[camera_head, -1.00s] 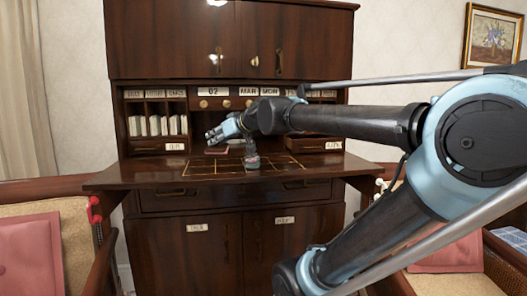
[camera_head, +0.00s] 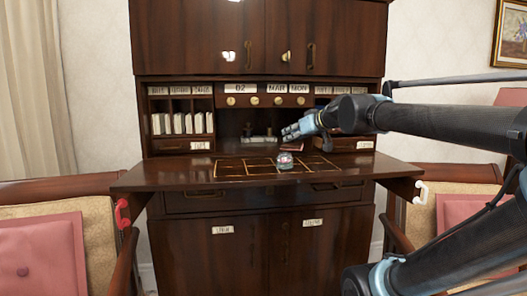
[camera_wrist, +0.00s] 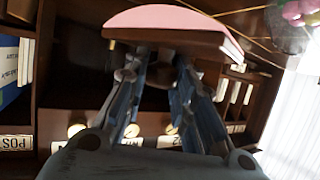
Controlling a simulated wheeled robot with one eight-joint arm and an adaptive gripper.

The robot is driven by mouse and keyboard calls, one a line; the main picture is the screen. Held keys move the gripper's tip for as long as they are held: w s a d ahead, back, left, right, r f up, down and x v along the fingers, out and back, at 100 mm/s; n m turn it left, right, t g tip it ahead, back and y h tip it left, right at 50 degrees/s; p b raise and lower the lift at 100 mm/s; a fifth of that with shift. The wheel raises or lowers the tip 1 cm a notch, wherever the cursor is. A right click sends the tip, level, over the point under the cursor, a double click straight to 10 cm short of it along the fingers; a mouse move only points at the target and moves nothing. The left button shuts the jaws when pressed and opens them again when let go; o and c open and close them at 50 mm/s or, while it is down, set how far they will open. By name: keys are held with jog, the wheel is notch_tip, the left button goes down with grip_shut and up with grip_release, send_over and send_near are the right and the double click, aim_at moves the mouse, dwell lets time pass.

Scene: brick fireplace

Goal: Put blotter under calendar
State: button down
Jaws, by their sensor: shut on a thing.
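The blotter, a half-round wooden piece with a pink face (camera_wrist: 172,18), is held between the fingertips of my gripper (camera_wrist: 155,72) in the wrist view. In the head view my gripper (camera_head: 290,133) is above the desk top, with the small reddish-brown blotter (camera_head: 293,147) just below it. The calendar (camera_head: 277,88) is a row of white tiles reading 02, MAR and MON above the middle niche of the desk. The blotter is in front of and lower than the calendar, near the niche's right side. Part of the calendar shows upside down in the wrist view (camera_wrist: 185,143).
A glass paperweight (camera_head: 285,160) stands on the gold-lined desk top (camera_head: 150,178), close below my gripper. A dark inkstand (camera_head: 258,138) is inside the niche. Envelope slots (camera_head: 180,123) are left, small drawers (camera_head: 345,145) right. Chairs flank the desk.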

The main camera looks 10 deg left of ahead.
jog(key=w, duration=0.6)
jog(key=w+a, duration=0.1)
jog(key=w, duration=1)
jog(key=shift+w+a, duration=0.3)
jog(key=shift+w, duration=0.1)
jog(key=shift+f, duration=1.8)
jog(key=c, duration=1.3)
grip_release()
jog(key=shift+c, duration=0.2)
jog(key=v, duration=1.2)
